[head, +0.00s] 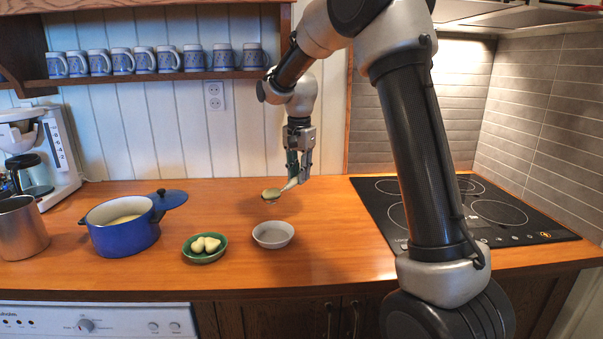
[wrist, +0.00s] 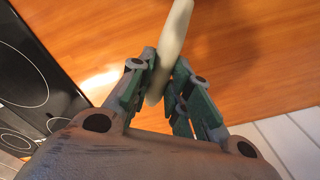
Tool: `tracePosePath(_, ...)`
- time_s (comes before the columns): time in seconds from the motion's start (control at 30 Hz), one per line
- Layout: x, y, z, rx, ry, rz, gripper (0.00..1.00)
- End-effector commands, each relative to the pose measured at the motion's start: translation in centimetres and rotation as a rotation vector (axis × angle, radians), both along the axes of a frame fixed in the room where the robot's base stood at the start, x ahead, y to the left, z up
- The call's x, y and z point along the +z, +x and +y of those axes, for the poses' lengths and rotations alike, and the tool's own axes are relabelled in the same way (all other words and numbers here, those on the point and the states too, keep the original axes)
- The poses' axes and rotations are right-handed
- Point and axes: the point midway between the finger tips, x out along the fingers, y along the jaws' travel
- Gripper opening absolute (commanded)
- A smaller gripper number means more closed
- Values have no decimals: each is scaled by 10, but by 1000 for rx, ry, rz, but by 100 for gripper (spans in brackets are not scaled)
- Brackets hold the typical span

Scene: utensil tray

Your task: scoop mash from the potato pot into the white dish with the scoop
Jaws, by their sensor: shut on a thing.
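My gripper (head: 299,172) is shut on the pale handle of the scoop (head: 271,194). In the head view the scoop's round head points left and slightly down, above the counter just behind the white dish. I cannot tell whether mash is in it. The wrist view shows the handle of the scoop (wrist: 173,42) between the fingers of my gripper (wrist: 163,70); its head is out of that view. The white dish (head: 273,243) stands on the counter and looks empty. The blue potato pot (head: 124,238) is at the left, open, with pale mash (head: 125,219) inside.
A green dish (head: 205,258) with pale lumps sits between pot and white dish. A metal pot (head: 22,228) and coffee maker (head: 60,150) stand far left. A black cooktop (head: 395,215) is at the right. Mugs line the shelf above.

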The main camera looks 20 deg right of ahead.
Motion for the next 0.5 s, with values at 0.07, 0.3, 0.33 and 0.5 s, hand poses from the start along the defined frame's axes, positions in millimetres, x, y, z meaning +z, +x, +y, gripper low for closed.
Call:
tracePosePath(0.07, 0, 1, 0, 13, 14, 9, 0)
tracePosePath(0.3, 1, -5, 5, 30, -41, -30, 0)
tracePosePath(0.33, 2, -6, 7, 32, -64, -49, 0)
tracePosePath(0.5, 4, -12, 14, 34, -210, -166, 0)
